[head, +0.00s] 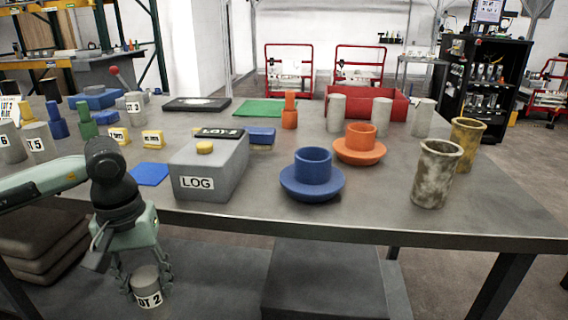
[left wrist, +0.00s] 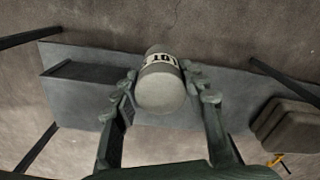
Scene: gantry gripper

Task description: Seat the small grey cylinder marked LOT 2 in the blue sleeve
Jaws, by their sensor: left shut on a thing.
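The small grey cylinder marked LOT 2 (head: 147,286) is between the fingers of my left gripper (head: 146,284), low in front of the table's front edge. It also shows in the left wrist view (left wrist: 161,82), where the fingers (left wrist: 161,92) hold it from both sides and its label is partly turned away. The blue sleeve (head: 312,166) stands upright on a wide blue base on the tabletop, right of the grey LOG box. Its inside is mostly hidden. My left gripper is below and left of the sleeve, well apart from it. My right gripper is not in view.
The grey LOG box (head: 209,166) stands near the table's front edge, with a blue mat (head: 150,174) left of it. An orange sleeve (head: 360,142) stands behind right, and a mottled cylinder (head: 437,174) further right. The tabletop (head: 380,210) in front of the blue sleeve is clear.

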